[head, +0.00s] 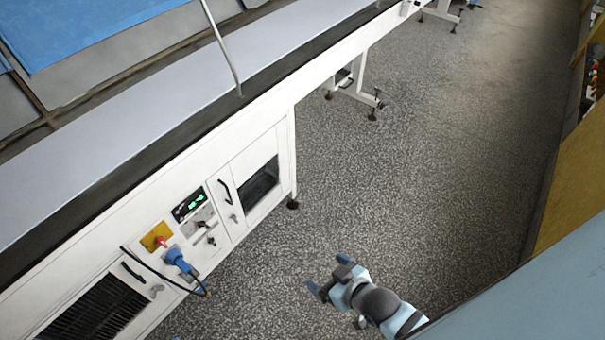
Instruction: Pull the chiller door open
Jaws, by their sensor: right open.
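A white cabinet under a long conveyor has two panels with black handles. The right panel (241,199) has a dark window and a curved black handle (225,190) on its left side. The left panel (148,305) has a black slatted grille (95,312) and its own handle (132,272). Both look closed; I cannot tell for sure which is the chiller door. My right gripper (328,276) is open and empty, over the floor to the right of the cabinet, apart from both handles. My left gripper is not in view.
Between the panels are a lit green display (188,205), a yellow plate with a red knob (157,238) and a blue plug (178,260) with a black cable looping out. The speckled floor (420,170) is clear. A yellow-brown surface (575,190) borders the right.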

